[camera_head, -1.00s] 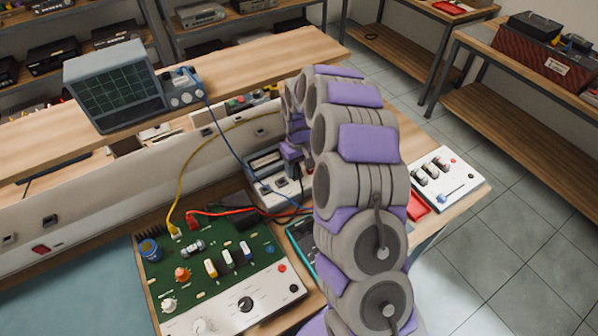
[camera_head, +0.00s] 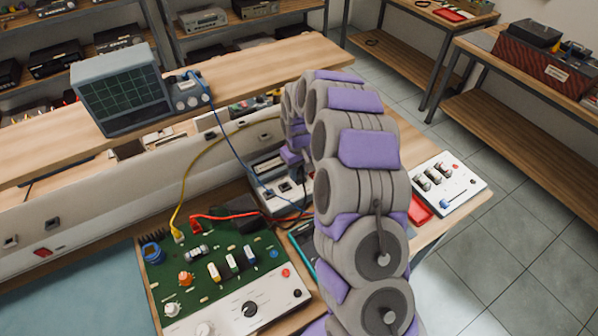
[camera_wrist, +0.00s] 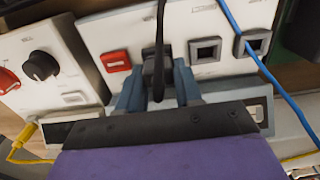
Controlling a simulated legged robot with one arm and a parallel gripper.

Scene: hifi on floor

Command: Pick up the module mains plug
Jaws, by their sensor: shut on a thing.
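The module mains plug (camera_wrist: 158,68) is black, with a black cord looping up and over it in the wrist view. My gripper (camera_wrist: 157,88) is shut on it, with a blue-grey finger on each side. The plug is at the face of a white socket unit (camera_wrist: 110,38), between a red switch and a square socket. I cannot tell whether its pins are still in the unit. In the head view the socket unit (camera_head: 268,170) stands behind the green circuit board, and my arm hides much of the gripper and the plug.
The green circuit board (camera_head: 215,262) with yellow and red leads is at the front left. An oscilloscope (camera_head: 125,88) stands on the raised shelf. A white switch box (camera_head: 447,185) is right of my arm.

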